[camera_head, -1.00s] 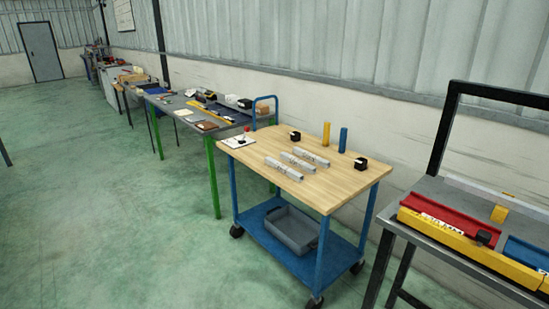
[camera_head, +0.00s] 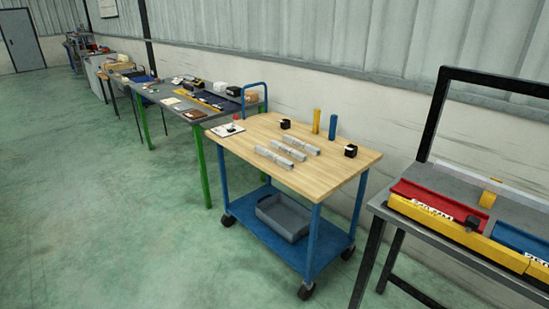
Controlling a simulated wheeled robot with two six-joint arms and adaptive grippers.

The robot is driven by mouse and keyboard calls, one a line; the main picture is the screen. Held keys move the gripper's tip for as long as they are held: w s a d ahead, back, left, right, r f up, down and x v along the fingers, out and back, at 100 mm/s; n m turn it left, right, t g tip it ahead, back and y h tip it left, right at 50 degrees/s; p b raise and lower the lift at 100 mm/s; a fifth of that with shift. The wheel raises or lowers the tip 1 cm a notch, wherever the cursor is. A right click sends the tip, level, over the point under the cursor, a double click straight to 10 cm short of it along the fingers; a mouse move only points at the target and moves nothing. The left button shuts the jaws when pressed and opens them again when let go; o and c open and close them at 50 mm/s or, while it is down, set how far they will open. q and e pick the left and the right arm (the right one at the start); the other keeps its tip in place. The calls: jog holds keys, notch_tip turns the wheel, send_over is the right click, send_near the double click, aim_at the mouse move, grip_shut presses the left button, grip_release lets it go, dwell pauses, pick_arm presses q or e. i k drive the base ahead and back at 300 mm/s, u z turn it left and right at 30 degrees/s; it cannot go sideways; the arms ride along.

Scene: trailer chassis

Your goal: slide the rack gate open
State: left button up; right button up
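A grey bench with a black upright frame (camera_head: 437,117) stands at the right edge of the head view. On it lie a red tray (camera_head: 440,205) and a blue tray (camera_head: 522,242), with a yellow rail (camera_head: 437,220) along their front. A small black block (camera_head: 472,222) sits at the yellow rail. A small yellow piece (camera_head: 488,199) stands at the red tray's right end. I cannot tell which part is the rack gate. The bench's right end is cut off. Neither of my grippers shows.
Open green floor (camera_head: 110,220) lies to the left.

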aim_at(516, 262)
jog(key=z, duration=1.25)
jog(key=k, duration=0.5)
jog(key=u, duration=0.85)
jog(key=i, duration=0.9)
jog(key=z, duration=1.2)
